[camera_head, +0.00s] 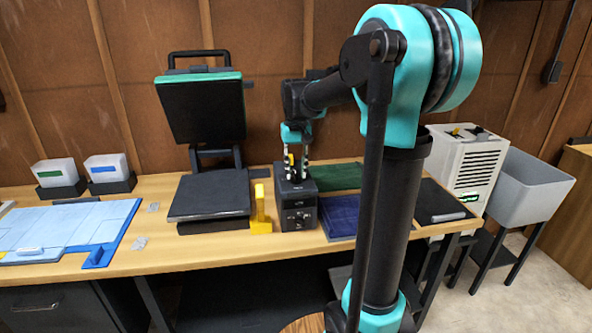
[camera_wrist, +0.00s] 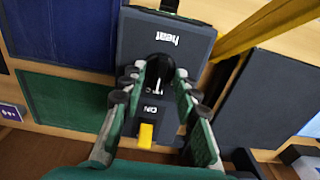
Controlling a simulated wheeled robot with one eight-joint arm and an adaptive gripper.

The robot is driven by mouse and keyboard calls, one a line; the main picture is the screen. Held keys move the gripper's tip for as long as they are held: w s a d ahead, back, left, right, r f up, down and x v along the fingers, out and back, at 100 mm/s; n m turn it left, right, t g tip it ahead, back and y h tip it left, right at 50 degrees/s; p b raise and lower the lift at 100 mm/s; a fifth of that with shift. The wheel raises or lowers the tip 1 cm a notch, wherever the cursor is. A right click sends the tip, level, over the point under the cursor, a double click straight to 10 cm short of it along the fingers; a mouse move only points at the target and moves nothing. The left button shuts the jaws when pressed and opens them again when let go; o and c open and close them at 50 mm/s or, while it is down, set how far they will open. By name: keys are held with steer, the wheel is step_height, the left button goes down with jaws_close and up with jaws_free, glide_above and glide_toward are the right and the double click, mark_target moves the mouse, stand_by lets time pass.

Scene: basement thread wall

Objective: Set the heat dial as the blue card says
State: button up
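The black control box (camera_head: 298,214) stands on the bench; its top also shows in the wrist view (camera_wrist: 190,45). It bears the word "heat", upside down there, beside a dark round dial (camera_wrist: 158,74) with a white pointer mark. A yellow switch (camera_wrist: 146,135) sits by an "ON" label. My gripper (camera_head: 297,172) points down over the box. In the wrist view its fingers (camera_wrist: 163,82) stand apart on either side of the dial; contact is unclear. A blue-purple card (camera_wrist: 10,112) with white marks lies at the left edge, partly cut off and unreadable.
An open heat press (camera_head: 208,195) stands left of the box, with a yellow stand (camera_head: 261,212) between. A green mat (camera_head: 336,176) and blue mat (camera_head: 341,214) lie to the right. Two bins (camera_head: 108,168) and a light-blue board (camera_head: 60,230) are farther left.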

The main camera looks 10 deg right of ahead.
mark_target(296, 174)
step_height(296, 174, up, 12)
stand_by(0.7)
